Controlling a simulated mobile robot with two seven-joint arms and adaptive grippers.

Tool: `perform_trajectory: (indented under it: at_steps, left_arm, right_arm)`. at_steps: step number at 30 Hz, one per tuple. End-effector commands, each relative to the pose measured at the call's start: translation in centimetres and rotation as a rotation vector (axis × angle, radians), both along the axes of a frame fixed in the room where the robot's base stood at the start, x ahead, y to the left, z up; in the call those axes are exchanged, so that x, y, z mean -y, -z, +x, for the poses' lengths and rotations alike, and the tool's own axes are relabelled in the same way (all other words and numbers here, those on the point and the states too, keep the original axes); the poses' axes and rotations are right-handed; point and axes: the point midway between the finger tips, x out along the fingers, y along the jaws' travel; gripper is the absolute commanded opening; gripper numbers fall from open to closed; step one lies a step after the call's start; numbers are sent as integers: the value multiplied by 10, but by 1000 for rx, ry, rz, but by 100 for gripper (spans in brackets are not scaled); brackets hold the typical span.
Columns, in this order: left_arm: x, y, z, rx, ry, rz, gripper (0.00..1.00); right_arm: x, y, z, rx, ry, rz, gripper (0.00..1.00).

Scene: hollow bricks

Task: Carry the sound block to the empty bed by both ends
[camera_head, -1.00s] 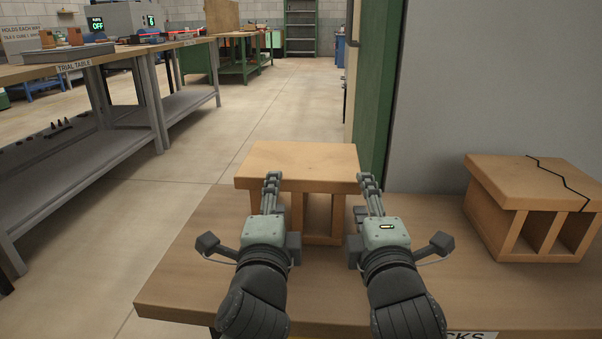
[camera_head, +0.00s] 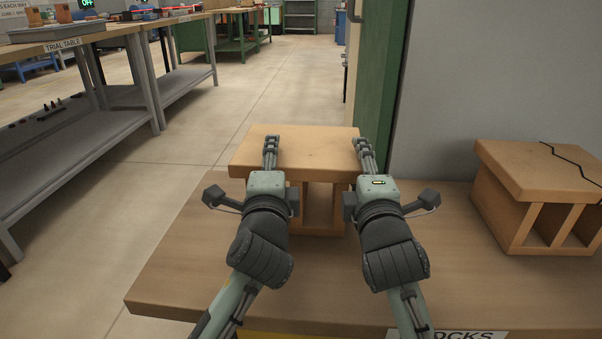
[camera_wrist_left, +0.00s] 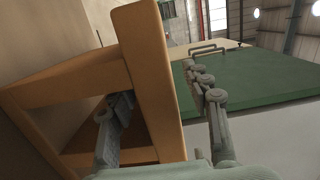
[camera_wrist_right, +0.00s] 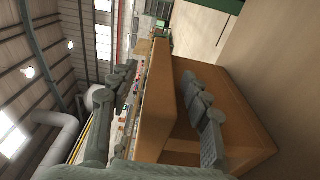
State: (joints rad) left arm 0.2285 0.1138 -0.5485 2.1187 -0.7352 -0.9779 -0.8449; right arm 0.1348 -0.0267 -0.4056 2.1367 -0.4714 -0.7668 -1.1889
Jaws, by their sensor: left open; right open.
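The sound block (camera_head: 294,146), a tan hollow block with no visible crack, stands upright on a wooden bench (camera_head: 190,270). My left gripper (camera_head: 271,147) and right gripper (camera_head: 362,147) reach its left and right ends from the near side. In the left wrist view, my open left gripper has one finger on each side of the top slab (camera_wrist_left: 150,70), one of them under it. In the right wrist view, my open right gripper straddles the slab (camera_wrist_right: 158,100) likewise. Gaps appear between fingers and slab; contact is unclear. I cannot make out the empty bed.
A similar block (camera_head: 545,185) with a dark jagged crack on top stands at the bench's right, near a grey wall (camera_head: 500,70). A table labelled TRIAL TABLE (camera_head: 110,30) stands at the left across clear floor (camera_head: 190,130). A green panel (camera_head: 385,80) rises behind the bench.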

Motion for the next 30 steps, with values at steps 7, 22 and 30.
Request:
perform_trajectory:
  at_steps: [7,22,30]
  left_arm:
    - [-3,-1,31,1,0,0,48]
    - [-3,0,38,0,0,-1,37]
    - [-3,0,38,0,0,-1,4]
  right_arm:
    - [-3,0,31,0,0,0,48]
    - [-3,0,38,0,0,0,37]
    - [-3,0,38,0,0,0,4]
